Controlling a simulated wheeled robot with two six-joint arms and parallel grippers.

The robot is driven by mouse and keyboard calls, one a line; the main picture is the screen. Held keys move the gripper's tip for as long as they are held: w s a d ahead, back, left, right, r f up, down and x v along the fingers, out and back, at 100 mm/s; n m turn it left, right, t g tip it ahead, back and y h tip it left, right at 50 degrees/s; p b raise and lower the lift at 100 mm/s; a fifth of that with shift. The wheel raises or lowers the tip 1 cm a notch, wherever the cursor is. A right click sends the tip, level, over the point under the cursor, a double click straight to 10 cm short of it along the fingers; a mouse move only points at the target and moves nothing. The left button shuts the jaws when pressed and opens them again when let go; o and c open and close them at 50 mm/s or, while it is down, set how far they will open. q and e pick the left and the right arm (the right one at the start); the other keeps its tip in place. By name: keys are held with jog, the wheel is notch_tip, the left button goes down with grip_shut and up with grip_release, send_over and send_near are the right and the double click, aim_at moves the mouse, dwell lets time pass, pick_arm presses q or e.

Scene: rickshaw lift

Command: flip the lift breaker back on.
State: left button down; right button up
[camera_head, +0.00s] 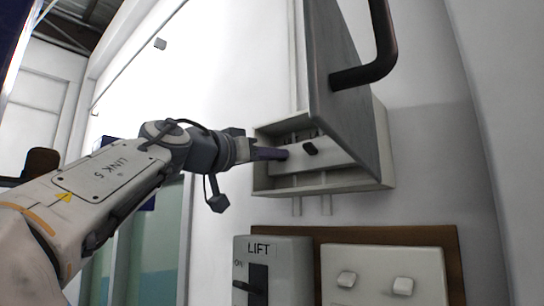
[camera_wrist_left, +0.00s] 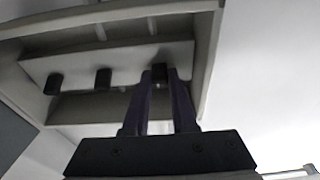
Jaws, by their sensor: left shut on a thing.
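An open breaker box (camera_head: 262,182) is fixed to the white wall. A pale panel (camera_head: 325,157) inside carries black switches. One black switch (camera_head: 310,148) shows beside my left gripper (camera_head: 284,154). In the left wrist view, two free black switches (camera_wrist_left: 103,78) stand in a row on the panel (camera_wrist_left: 75,62). My left gripper (camera_wrist_left: 160,80) is shut on the black breaker switch (camera_wrist_left: 160,72) at the right end of that row. The fingers partly hide this switch, and its up or down position cannot be told. My right gripper is not in view.
The grey box door (camera_head: 340,80) with a dark curved handle (camera_head: 375,60) hangs open close to the right of my gripper. Below are a grey LIFT control box (camera_head: 290,272) and a white plate with two switches (camera_head: 385,262) on a brown board.

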pick_arm(q)
jog(key=shift+r, duration=0.15)
jog(key=c, duration=0.7)
grip_release()
jog(key=shift+a, duration=0.1)
jog(key=b+v, duration=0.4)
jog(key=v, duration=0.6)
jog(key=shift+s+a, duration=0.1)
jog(key=shift+s, duration=0.1)
jog(key=shift+a, duration=0.1)
